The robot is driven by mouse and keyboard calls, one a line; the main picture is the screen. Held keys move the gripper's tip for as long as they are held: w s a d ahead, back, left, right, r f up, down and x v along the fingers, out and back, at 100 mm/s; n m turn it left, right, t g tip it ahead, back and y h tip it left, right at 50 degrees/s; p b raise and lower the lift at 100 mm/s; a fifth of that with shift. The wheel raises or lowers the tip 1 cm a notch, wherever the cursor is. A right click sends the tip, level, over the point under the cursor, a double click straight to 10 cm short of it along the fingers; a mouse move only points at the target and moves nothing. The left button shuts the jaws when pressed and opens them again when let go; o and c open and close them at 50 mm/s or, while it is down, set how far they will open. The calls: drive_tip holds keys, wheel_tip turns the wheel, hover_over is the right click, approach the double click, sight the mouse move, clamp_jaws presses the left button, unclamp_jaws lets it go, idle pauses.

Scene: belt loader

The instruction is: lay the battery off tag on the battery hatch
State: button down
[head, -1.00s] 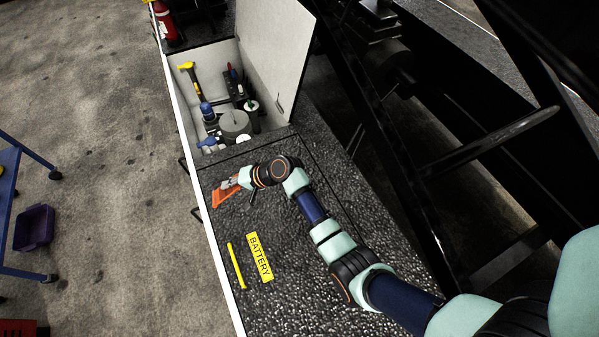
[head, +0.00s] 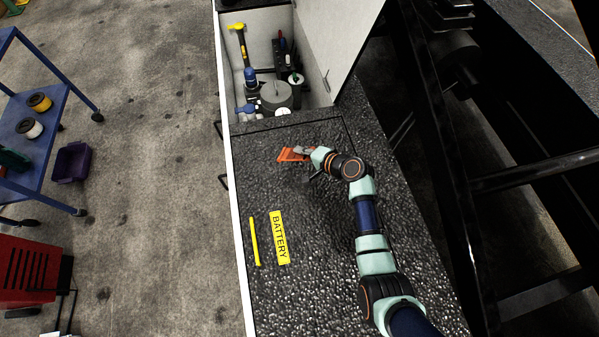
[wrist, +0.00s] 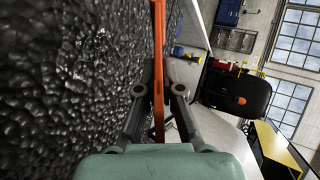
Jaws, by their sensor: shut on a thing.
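The battery hatch (head: 325,235) is a dark, rough-textured lid with a yellow BATTERY label (head: 279,237) and a yellow bar handle (head: 254,241). The orange battery off tag (head: 288,155) is over the upper part of the hatch, above the label in the head view. My gripper (head: 306,152) is shut on the tag from its right side. In the wrist view the tag (wrist: 158,45) shows edge-on, as a thin orange strip between the fingers (wrist: 158,88). The dark textured surface fills the left of that view. I cannot tell whether the tag touches the hatch.
An open compartment (head: 233,75) with tools, including a yellow-headed hammer (head: 238,40), lies beyond the hatch. Its pale raised lid (head: 345,40) stands at its right. Black loader framework (head: 480,150) rises on the right. A blue cart (head: 55,110) stands left, across open floor.

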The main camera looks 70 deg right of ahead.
wheel_tip(320, 180, down, 6)
drive_tip(key=b, duration=0.3)
drive_tip(key=shift+r+b, duration=0.25)
drive_tip(key=shift+b, duration=0.05)
drive_tip(key=shift+r, duration=0.1)
drive_tip(key=c, duration=1.5)
unclamp_jaws()
drive_tip(key=shift+s+r+p, duration=0.25)
drive_tip(key=shift+r+p, duration=0.05)
drive_tip(key=shift+p, duration=0.2)
drive_tip(key=p+v, duration=0.5)
drive_tip(key=v, duration=0.2)
drive_tip(key=shift+s+a+f, duration=0.1)
drive_tip(key=shift+s+a, duration=0.05)
drive_tip(key=shift+s, duration=0.05)
